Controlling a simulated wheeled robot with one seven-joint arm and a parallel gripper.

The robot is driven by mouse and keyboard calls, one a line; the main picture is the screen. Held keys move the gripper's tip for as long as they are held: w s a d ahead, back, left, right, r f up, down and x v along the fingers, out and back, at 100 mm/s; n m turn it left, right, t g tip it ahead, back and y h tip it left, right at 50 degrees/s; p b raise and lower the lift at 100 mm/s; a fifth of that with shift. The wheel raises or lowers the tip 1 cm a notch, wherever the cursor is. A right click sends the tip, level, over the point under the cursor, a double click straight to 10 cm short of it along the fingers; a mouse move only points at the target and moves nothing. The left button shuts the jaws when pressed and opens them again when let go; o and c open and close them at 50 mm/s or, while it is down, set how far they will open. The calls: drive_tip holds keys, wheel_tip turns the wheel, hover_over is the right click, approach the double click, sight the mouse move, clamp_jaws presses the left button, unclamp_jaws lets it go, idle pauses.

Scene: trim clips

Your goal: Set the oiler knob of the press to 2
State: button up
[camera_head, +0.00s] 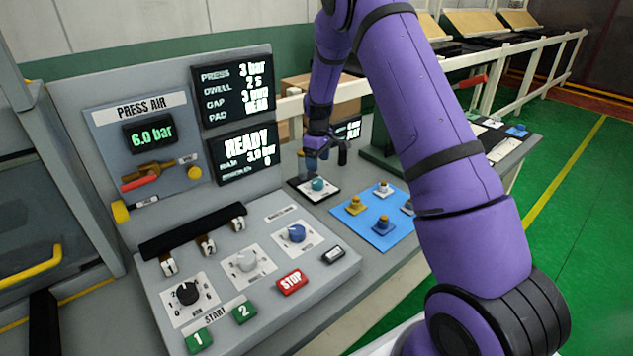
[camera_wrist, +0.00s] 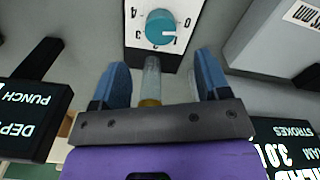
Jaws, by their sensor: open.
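The teal knob (camera_head: 318,184) sits on a small white dial plate on the grey bench, right of the press panel. In the wrist view the teal knob (camera_wrist: 160,27) is near the top, with dial numbers around it that look upside down. A pale mark on it seems to point lower right, near the 1, but this is hard to read. My gripper (camera_wrist: 161,78) is open, its two blue fingers pointing toward the plate and apart from the knob. A clear tube with a brass base (camera_wrist: 151,82) shows between the fingers. In the head view my gripper (camera_head: 318,153) is above and behind the knob.
The sloped press panel (camera_head: 325,288) with black, white and blue knobs stands at left. A blue mat (camera_head: 362,222) with several clips lies right of the dial. Display boxes (camera_head: 232,90) rise behind the panel. A dark display also shows at wrist-view left (camera_wrist: 30,115).

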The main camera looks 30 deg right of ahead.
sight(318, 181)
wheel_tip(318, 181, down, 8)
drive_tip(key=shift+f, duration=0.2)
idle(0.3)
drive_tip(key=c, duration=0.9)
